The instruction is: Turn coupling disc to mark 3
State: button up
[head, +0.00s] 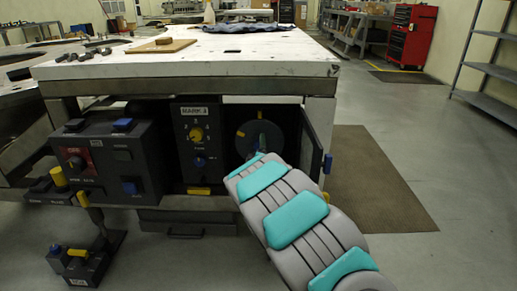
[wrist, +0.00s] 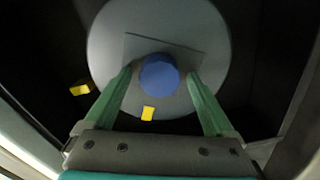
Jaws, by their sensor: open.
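The coupling disc (wrist: 205,30) is a round grey plate with a blue knob (wrist: 159,73) at its centre and a dark bar behind the knob. A yellow mark (wrist: 148,113) sits on the disc below the knob; another yellow mark (wrist: 80,90) sits off the disc to the left. In the head view the disc (head: 245,146) is inside the open bay, partly covered by my arm. My gripper (wrist: 161,80) is open, with its green fingers on either side of the knob. I cannot tell whether they touch it. The panel beside the bay has a label reading MARK 3 (head: 195,111).
The panel has a yellow knob (head: 196,134) and a blue knob (head: 200,161). A dark control box (head: 110,155) stands to the left. The bay's open door (head: 315,140) is close to my arm's right. The white bench top (head: 200,65) is above. Floor to the right is open.

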jog(key=s+b, duration=0.1)
jog(key=s, duration=0.6)
jog(key=shift+s, duration=0.4)
jog(key=shift+a, duration=0.15)
